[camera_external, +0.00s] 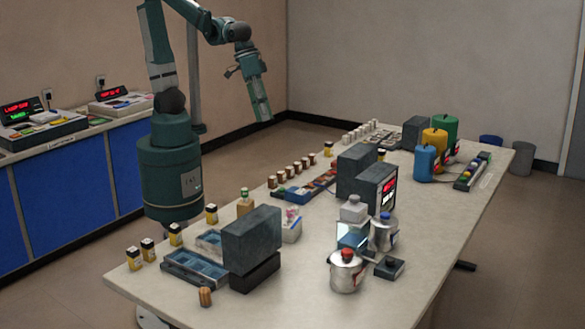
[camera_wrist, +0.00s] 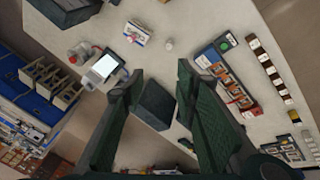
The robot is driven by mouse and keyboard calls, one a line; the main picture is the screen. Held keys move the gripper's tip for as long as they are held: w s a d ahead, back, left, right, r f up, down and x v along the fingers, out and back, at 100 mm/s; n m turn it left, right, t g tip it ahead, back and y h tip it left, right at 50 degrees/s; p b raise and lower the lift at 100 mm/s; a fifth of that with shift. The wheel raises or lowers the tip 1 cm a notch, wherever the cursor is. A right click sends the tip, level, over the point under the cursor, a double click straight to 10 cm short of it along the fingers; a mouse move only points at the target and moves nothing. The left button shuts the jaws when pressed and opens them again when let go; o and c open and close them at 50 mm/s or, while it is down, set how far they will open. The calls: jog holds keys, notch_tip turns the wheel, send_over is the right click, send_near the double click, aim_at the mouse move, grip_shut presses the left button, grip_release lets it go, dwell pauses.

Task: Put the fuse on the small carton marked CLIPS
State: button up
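My gripper (camera_external: 261,105) hangs high in the air behind the table's far left side, away from the objects. In the wrist view my gripper (camera_wrist: 161,70) shows two green fingers spread apart with nothing held between them. A small white carton (camera_external: 291,226) stands near the middle of the table; its marking is too small to read, so I cannot confirm it says CLIPS. A white carton with coloured print (camera_wrist: 137,34) also shows in the wrist view. I cannot identify the fuse for certain; a small brown cylinder (camera_external: 205,297) stands at the table's near left edge.
Large dark blocks (camera_external: 250,238) stand on the table (camera_external: 300,306). A metal pot (camera_external: 347,272) and a metal jug (camera_external: 383,236) stand near the front edge. Several coloured canisters (camera_external: 426,163) stand toward the far end. Rows of small jars line the left edge. The near front corner is bare.

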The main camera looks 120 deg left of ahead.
jog(key=s+a+r+m+t, duration=0.1)
jog(key=s+a+m+t, duration=0.2)
jog(key=s+m, duration=0.5)
jog(key=shift+s+a+m, duration=0.3)
jog(key=shift+s+a, duration=0.35)
jog(key=shift+s, duration=2.1)
